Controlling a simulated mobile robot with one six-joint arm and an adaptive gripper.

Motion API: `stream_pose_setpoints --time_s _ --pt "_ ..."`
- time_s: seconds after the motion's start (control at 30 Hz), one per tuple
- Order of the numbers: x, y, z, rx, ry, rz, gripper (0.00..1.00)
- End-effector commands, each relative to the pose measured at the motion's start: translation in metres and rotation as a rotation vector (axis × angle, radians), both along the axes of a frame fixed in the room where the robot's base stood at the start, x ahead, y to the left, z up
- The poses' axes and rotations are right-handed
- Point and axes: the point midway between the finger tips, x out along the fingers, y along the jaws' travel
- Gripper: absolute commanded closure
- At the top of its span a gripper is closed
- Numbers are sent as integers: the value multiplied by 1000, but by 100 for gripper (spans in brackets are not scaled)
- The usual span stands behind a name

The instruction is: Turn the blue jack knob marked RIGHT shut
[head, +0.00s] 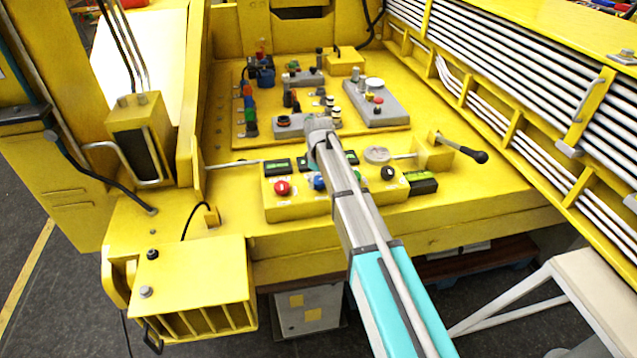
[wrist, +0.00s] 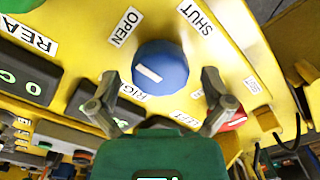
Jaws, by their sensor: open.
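The blue jack knob (wrist: 168,62) sits in the upper middle of the wrist view, with a short white mark on its face. An OPEN label (wrist: 125,27) is at its upper left and a SHUT label (wrist: 195,18) at its upper right. A label reading RIGHT, partly hidden, lies just below it. My gripper (wrist: 160,88) is open, its fingers to the lower left and lower right of the knob; contact cannot be told. In the head view a blue knob (head: 319,183) shows on the yellow control box beside my arm, which hides part of the box.
A red knob (head: 282,187) is left of the blue one, and a black knob (head: 388,173) is to the right. Green displays (head: 277,166) stand behind. A black-tipped lever (head: 480,156) sticks out at right. Grey switch boxes (head: 372,103) stand farther back.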

Motion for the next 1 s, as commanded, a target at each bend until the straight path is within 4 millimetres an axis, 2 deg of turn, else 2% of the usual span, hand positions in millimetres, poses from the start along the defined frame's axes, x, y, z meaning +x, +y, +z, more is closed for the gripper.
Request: stream_pose_setpoints --time_s 0.33,0.7,0.77,1.0 --pt "0 0 -1 0 0 0 0" --pt "0 0 -1 0 0 0 69" --pt "0 0 -1 0 0 -1 79" --pt "0 0 -1 0 0 -14 79"
